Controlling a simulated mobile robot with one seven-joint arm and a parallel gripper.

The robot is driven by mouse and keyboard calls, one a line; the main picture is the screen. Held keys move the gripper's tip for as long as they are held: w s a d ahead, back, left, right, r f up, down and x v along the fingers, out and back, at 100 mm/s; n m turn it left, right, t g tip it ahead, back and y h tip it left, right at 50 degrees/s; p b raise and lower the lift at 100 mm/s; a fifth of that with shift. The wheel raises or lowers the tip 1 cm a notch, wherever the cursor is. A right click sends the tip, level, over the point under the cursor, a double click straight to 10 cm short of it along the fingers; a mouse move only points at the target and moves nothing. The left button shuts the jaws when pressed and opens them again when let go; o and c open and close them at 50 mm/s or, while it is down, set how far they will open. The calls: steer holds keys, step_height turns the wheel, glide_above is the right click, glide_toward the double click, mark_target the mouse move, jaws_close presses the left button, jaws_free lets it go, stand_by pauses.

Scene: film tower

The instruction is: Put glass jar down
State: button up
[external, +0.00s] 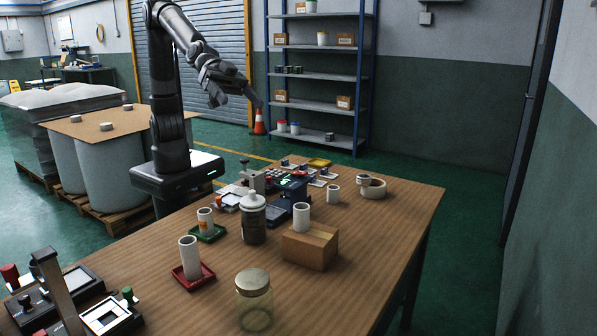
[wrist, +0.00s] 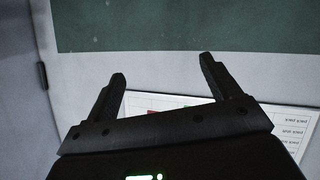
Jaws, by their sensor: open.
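The glass jar (external: 254,303) stands upright on the wooden table near its front edge in the external view. It is clear, with a pale metal lid. My gripper (external: 254,99) is raised high above the far side of the table, well away from the jar. In the wrist view my gripper (wrist: 163,80) is open, with nothing between its two fingers. The jar does not show in the wrist view.
The wooden table (external: 372,219) also bears a cardboard box (external: 310,249) with a white cylinder on top, a dark bottle (external: 253,222), a red tray (external: 193,279), a green tray (external: 207,233) and several devices. The table is bare right of the jar.

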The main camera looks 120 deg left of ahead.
steer(key=s+a+f+g+y, duration=0.1)
steer(key=s+a+f+g, duration=0.1)
steer(key=s+a, duration=0.4)
steer(key=s+a+f+g+y, duration=0.1)
steer(key=s+a, duration=0.6)
steer(key=s, duration=1)
steer(key=s+a+f+g+y, duration=0.2)
steer(key=s+a, duration=0.5)
steer(key=s, duration=0.4)
steer(key=shift+s+f+n+g, duration=0.3)
steer(key=shift+s+f+g, duration=0.1)
steer(key=shift+f+g, duration=0.55)
steer(key=shift+o, duration=0.2)
